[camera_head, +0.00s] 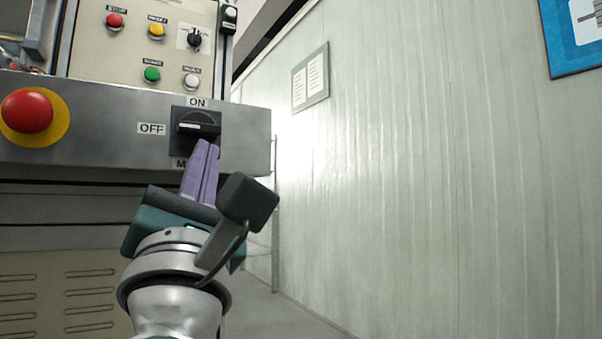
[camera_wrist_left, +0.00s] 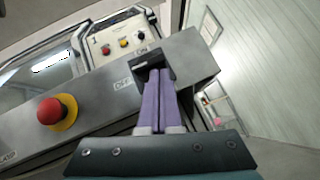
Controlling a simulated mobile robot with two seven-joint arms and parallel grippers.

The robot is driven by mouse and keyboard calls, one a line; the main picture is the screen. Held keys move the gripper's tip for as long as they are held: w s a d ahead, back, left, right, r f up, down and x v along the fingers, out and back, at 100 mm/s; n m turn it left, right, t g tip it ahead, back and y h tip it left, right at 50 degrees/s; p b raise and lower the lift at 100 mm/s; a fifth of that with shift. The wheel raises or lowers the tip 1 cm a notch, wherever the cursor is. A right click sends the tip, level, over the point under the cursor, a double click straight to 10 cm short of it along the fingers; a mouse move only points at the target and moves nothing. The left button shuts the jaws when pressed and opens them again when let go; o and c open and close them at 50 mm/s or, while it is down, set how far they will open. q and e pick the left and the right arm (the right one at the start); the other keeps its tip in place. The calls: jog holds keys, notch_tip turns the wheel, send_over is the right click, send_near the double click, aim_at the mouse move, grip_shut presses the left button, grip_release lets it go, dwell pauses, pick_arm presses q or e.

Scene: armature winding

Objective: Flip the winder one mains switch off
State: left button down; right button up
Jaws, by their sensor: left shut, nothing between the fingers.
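The mains switch (camera_head: 197,123) is a black rotary handle on a dark plate, on the grey front panel (camera_head: 95,115) of the winder. Labels ON above it and OFF to its left are readable; the lower label is partly hidden by my fingers. The handle lies roughly horizontal, with its white mark toward OFF. My left gripper (camera_head: 204,150) is shut and empty, its purple fingertips at the lower edge of the switch. In the left wrist view the fingertips (camera_wrist_left: 158,76) overlap the switch (camera_wrist_left: 151,62); I cannot tell whether they touch it. My right gripper is not in view.
A red emergency stop button (camera_head: 27,111) on a yellow disc sits left of the switch. Above is a beige button panel (camera_head: 125,45) with several coloured buttons and a small black selector (camera_head: 195,40). A pale corrugated wall (camera_head: 420,170) stands to the right, with open floor before it.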

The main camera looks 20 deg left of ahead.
pick_arm(q)
jog(key=shift+w+d+r, duration=0.1)
jog(key=shift+d, duration=0.15)
jog(key=shift+a, duration=0.2)
jog(key=s+d+f+b, duration=0.2)
jog(key=d+f, duration=0.1)
jog(key=f, duration=0.2)
jog(key=s+d+f+b, duration=0.2)
jog(key=d+f+b, duration=0.1)
jog(key=f, duration=0.3)
jog(key=shift+s, duration=0.25)
